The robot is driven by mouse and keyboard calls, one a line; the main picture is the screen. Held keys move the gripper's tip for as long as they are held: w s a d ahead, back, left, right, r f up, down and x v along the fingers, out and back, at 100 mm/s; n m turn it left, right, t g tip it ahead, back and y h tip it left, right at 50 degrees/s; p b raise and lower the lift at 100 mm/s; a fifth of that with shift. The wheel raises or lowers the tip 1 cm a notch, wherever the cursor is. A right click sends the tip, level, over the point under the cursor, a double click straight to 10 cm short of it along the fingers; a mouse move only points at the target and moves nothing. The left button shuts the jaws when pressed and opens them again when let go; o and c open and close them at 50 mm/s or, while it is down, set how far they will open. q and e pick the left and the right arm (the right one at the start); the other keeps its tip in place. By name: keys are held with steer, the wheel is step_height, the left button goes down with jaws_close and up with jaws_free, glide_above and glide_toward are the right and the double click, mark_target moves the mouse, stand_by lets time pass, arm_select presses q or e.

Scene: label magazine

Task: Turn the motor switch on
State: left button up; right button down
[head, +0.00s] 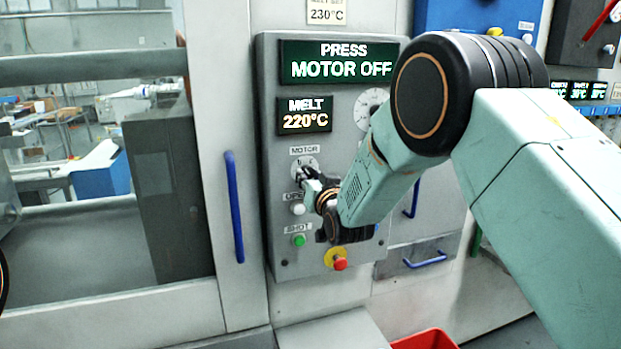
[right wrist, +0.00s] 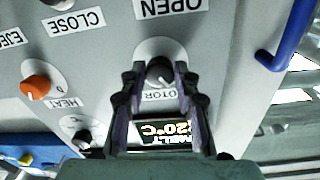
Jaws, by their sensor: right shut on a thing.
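The motor switch (head: 304,162) is a dark knob on a pale round plate under the MOTOR label, on the grey control panel (head: 270,120). My right gripper (head: 308,178) reaches it from the right. In the right wrist view, which shows the panel upside down, the fingers (right wrist: 159,78) are closed on both sides of the dark knob (right wrist: 160,68). The gripper partly hides the knob in the head view. The display (head: 340,62) reads PRESS MOTOR OFF. My left gripper is not in view.
Below the switch are a white button (head: 298,209), a green button (head: 299,240) and a red mushroom button (head: 340,263) on yellow. A lower display (head: 305,115) reads MELT 220°C. A blue handle (head: 234,205) stands on the door at the left. An orange knob (right wrist: 36,88) shows in the right wrist view.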

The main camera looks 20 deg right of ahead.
steer(key=shift+r+m, duration=0.1)
steer(key=shift+m, duration=0.2)
steer(key=m+b, duration=0.1)
steer(key=m, duration=0.2)
steer(key=m+b, duration=0.1)
steer(key=m, duration=0.2)
steer(key=shift+r+m+b, duration=0.1)
steer(key=shift+m+b, duration=0.2)
steer(key=m+b, duration=0.1)
steer(key=m, duration=0.2)
steer(key=shift+m, duration=1.7)
